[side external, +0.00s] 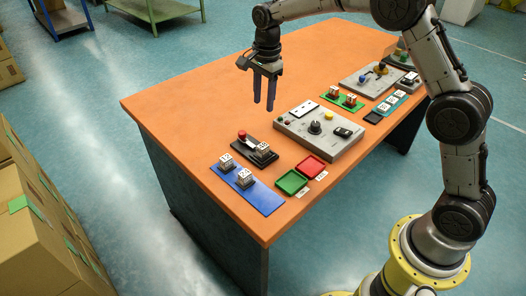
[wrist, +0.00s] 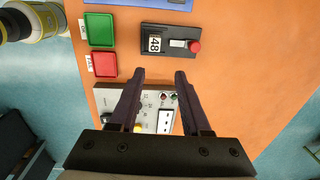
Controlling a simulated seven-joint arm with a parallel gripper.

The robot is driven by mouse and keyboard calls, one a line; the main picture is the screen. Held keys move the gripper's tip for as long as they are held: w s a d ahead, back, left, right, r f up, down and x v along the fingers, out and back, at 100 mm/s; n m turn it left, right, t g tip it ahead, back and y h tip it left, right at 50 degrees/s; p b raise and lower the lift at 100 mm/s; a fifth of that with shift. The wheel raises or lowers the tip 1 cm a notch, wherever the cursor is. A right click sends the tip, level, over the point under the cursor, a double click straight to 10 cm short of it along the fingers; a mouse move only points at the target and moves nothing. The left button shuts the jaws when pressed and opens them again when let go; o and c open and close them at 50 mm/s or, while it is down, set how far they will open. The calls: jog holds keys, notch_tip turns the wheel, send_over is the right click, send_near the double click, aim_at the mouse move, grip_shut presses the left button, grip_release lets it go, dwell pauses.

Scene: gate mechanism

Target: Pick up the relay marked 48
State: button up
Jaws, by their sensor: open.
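The relay marked 48 (wrist: 154,44) is a small block with a white top, printed 48, seated at one end of a black base (wrist: 172,31) in the wrist view. The base also carries a pale lever (wrist: 178,43) and a red knob (wrist: 194,46). In the side view the same relay (side external: 263,149) sits on the black base near the table's front left, but its number is too small to read. My gripper (side external: 264,106) is open and empty, pointing down above the table, behind the black base. In the wrist view its fingertips (wrist: 160,74) are apart, with nothing between them.
A blue plate (side external: 262,199) with two other relays lies in front of the base. Green (side external: 292,181) and red (side external: 313,166) trays lie to its right. A grey control panel (side external: 294,133) stands behind them. The orange tabletop (side external: 180,110) is clear at left.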

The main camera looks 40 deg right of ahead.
send_over(263, 145)
jog(key=shift+g, duration=0.4)
notch_tip(263, 145, down, 11)
jog(key=shift+s+d+f, duration=0.1)
jog(key=shift+s+f, duration=0.05)
jog(key=shift+f, duration=3.05)
grip_shut()
